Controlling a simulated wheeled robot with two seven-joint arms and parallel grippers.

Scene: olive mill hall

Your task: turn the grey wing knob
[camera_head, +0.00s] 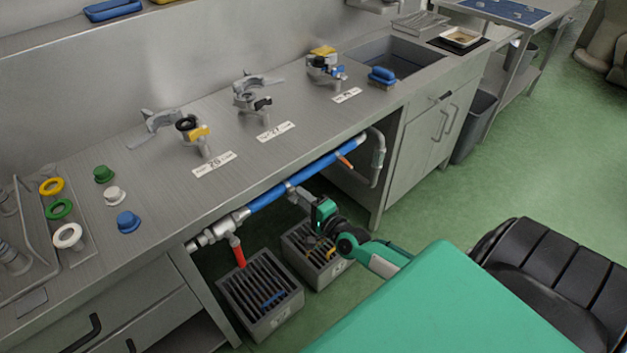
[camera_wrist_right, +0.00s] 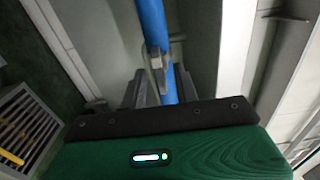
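The grey wing knob (camera_head: 290,187) sits on the blue pipe (camera_head: 318,166) that runs under the front edge of the steel bench. My right gripper (camera_head: 301,197) is just below the pipe, close to the knob and partly hiding it. In the right wrist view the knob (camera_wrist_right: 155,62) shows as a small grey piece in front of the blue pipe (camera_wrist_right: 153,22). The grey fingers (camera_wrist_right: 159,92) stand apart there, with the knob ahead of and between them. I cannot tell whether they touch it. My left gripper is not in view.
A red-handled valve (camera_head: 237,250) hangs at the pipe's left end, and an orange lever (camera_head: 344,160) is near its right end. Slatted grey crates (camera_head: 248,318) stand on the floor below. The bench top (camera_head: 150,185) holds several fittings. Green floor (camera_head: 470,185) is free at right.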

